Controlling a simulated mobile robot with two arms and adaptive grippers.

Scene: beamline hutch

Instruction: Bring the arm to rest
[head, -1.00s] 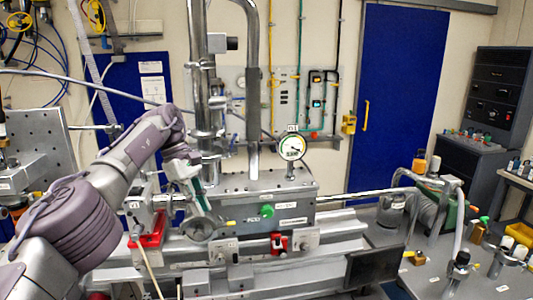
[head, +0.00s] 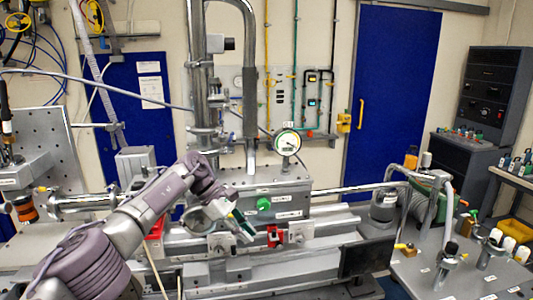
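My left arm (head: 115,235), purple and grey, reaches in from the lower left of the head view. Its wrist bends down toward the right. My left gripper (head: 241,224), with dark green on its fingers, hangs in front of the grey metal chamber (head: 235,182) on the beamline bench. It is small in the picture, and I cannot tell whether its fingers are apart or whether it touches anything. No held object shows clearly. My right gripper is not in the view.
A round dial gauge (head: 287,142) stands on the chamber. Red clamps (head: 273,237) sit along the rail just right of the gripper. A dark screen (head: 367,257) stands at the bench front. A grey table (head: 440,277) with small bottles and fittings is at right.

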